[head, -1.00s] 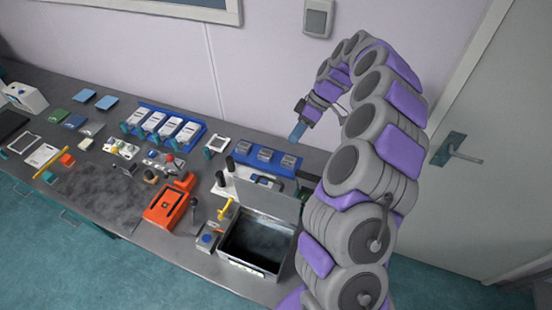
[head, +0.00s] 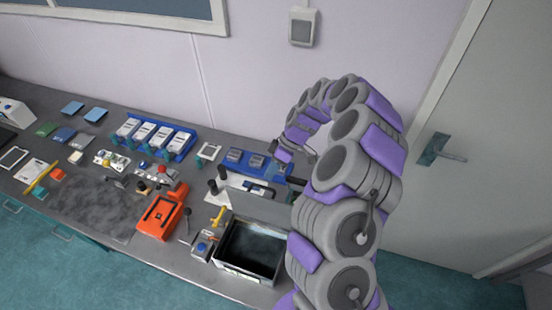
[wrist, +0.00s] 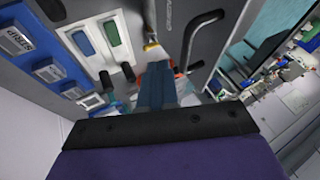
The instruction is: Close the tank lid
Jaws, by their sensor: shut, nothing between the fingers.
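The tank (head: 236,272) is an open grey box with a dark inside, at the front edge of the bench in the head view. Its grey lid (head: 258,206) stands raised along the tank's back side. In the wrist view a grey panel, apparently the lid (wrist: 178,35), carries a black bar handle (wrist: 190,38). My gripper (head: 276,168) is behind and above the raised lid, partly hidden by my arm. In the wrist view its blue fingers (wrist: 157,80) are together and empty, beside the handle; I cannot tell if they touch the panel.
A blue tray of grey blocks (head: 246,160) lies just behind the lid. Left of the tank are a yellow-handled part (head: 218,217), a black lever (head: 186,228) and an orange device (head: 160,216). The wall rises behind the bench; a door stands at right.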

